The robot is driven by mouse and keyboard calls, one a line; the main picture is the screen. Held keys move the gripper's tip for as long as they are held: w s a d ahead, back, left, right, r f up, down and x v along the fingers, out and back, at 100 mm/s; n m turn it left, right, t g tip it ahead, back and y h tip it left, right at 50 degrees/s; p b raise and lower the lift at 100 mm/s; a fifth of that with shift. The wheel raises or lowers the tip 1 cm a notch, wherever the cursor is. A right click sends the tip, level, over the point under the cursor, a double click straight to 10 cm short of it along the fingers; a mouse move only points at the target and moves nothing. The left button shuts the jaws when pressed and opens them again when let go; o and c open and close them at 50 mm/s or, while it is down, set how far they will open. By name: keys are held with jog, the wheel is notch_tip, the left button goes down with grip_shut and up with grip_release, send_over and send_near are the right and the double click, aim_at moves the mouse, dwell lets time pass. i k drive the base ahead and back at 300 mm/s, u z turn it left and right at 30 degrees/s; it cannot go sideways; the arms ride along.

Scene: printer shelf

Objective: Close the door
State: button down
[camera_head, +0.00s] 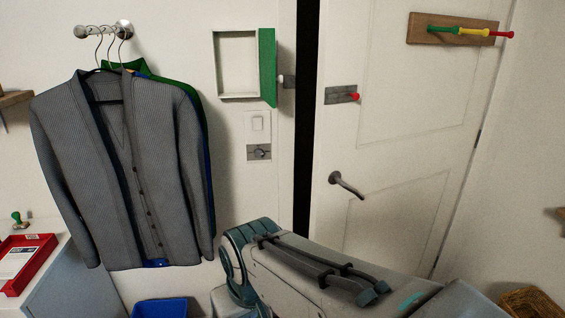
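The white door (400,120) stands at the right with a dark gap (306,110) along its left edge, so it is slightly ajar. A grey lever handle (346,184) sits low on its left side. A latch plate with a red knob (353,96) is above the handle. A small white wall cabinet (217,65) is left of the gap, with its green door (267,67) swung open to the right. My grey arm crosses the bottom centre, in front of the lower part of the door. My gripper is not in view.
A light switch (258,122) and a lock plate (259,152) are under the cabinet. A peg rack (455,29) is on the door. A red tray (28,260), blue bin (160,308) and wicker basket (532,302) stand low.

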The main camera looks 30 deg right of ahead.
aim_at(422, 72)
jog(key=i, duration=1.05)
jog(key=z, duration=1.95)
